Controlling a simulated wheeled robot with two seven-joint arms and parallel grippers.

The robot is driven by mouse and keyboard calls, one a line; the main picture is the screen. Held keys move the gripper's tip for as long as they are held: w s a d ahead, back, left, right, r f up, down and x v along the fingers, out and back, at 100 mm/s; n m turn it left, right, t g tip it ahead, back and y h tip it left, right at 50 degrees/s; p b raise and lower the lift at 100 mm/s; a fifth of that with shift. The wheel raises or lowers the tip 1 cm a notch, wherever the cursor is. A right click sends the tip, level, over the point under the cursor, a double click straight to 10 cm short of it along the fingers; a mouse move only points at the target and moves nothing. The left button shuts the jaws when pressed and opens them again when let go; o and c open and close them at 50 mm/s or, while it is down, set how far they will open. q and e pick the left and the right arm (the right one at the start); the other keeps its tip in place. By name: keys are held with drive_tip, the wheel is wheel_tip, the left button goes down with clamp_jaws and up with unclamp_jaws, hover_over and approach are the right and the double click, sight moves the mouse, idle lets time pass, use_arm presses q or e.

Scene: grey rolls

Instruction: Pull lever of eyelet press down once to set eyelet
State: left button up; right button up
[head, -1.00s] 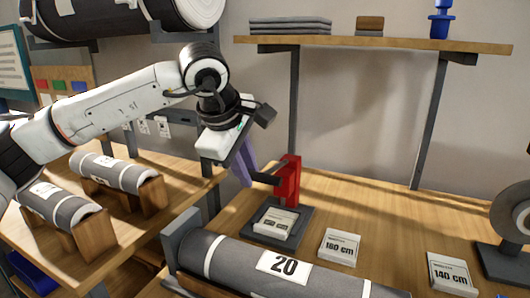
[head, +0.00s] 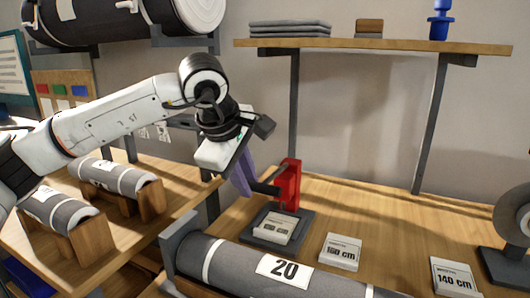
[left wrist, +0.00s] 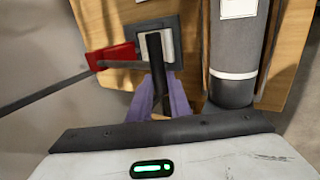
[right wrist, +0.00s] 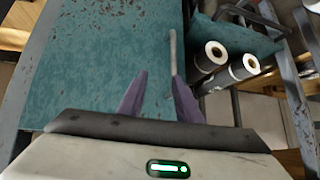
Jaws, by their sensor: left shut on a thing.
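The eyelet press has a red upright (head: 289,185) on a dark base (head: 300,237), with a pale block (head: 273,228) on the base. Its dark lever (head: 263,188) sticks out to the left of the upright. My left gripper (head: 243,178) has its purple fingers at the lever's free end. In the left wrist view, the fingers (left wrist: 159,92) are closed around the dark lever (left wrist: 156,60), and the red upright (left wrist: 110,57) is to the left. My right gripper (right wrist: 158,92) shows only in the right wrist view, its fingers apart with nothing clearly held.
A grey roll marked 20 (head: 240,262) lies in front of the press. A shelf (head: 370,42) hangs above. A teal surface (right wrist: 100,60) and white-ended rolls (right wrist: 215,52) are near the right gripper.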

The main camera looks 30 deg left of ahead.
use_arm(q)
drive_tip(key=shift+s+f+b, duration=0.15)
drive_tip(key=shift+f+b, duration=0.55)
drive_tip(key=shift+f, duration=0.5)
